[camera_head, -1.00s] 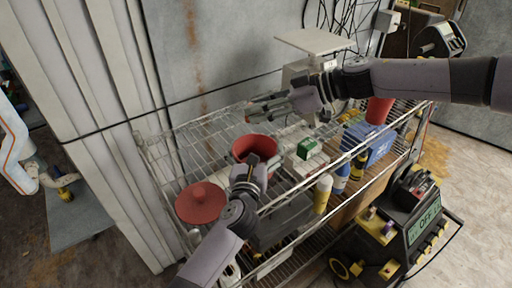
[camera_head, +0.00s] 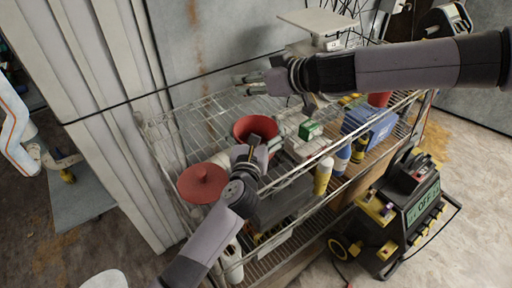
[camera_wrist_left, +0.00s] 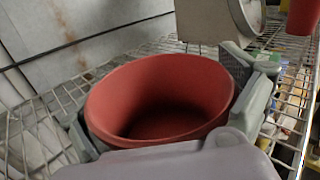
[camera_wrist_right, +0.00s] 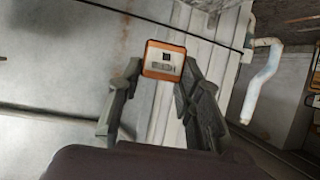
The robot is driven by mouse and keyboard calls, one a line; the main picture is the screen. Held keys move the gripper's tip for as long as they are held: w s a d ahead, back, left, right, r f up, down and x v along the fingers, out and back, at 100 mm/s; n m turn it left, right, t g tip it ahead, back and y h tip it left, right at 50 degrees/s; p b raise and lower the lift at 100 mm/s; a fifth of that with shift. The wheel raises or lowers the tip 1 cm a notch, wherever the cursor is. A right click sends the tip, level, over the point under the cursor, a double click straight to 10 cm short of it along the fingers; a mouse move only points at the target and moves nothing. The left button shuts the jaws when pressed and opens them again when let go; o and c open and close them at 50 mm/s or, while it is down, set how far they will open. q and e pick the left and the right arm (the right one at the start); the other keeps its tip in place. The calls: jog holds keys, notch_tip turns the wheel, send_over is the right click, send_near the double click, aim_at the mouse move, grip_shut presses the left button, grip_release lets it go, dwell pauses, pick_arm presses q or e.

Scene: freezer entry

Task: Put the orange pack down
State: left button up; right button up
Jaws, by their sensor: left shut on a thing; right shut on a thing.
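The orange pack (camera_wrist_right: 164,60), an orange-edged block with a pale printed face, is between the fingertips of my right gripper (camera_wrist_right: 158,85) in the right wrist view. In the head view my right gripper (camera_head: 247,85) is over the back of the wire shelf; the pack cannot be made out there. My left gripper (camera_head: 254,145) is at the near side of an open red container (camera_head: 250,122). In the left wrist view its fingers lie on both sides of this container (camera_wrist_left: 165,85), which looks empty and upright.
A red lid (camera_head: 202,184) lies left of the container on the wire shelf (camera_head: 172,125). A green-and-white box (camera_head: 310,130), a yellow bottle (camera_head: 322,177) and a blue box (camera_head: 372,130) are to the right. A scale (camera_head: 318,22) stands behind. Bare wire shows at back left.

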pick_arm(q)
jog(key=shift+w+d, duration=0.1)
jog(key=shift+d, duration=0.1)
jog(key=shift+a, duration=0.1)
pick_arm(e)
notch_tip(320, 180, down, 12)
jog(key=s+d+m+t+h, duration=0.1)
jog(key=d+m+h, duration=0.1)
jog(key=shift+s+d+r+t, duration=0.2)
jog(key=shift+s+t, duration=0.2)
jog(key=shift+f, duration=0.6)
jog(key=o, duration=1.2)
jog(key=shift+s+f, duration=0.1)
jog(key=shift+c, duration=0.2)
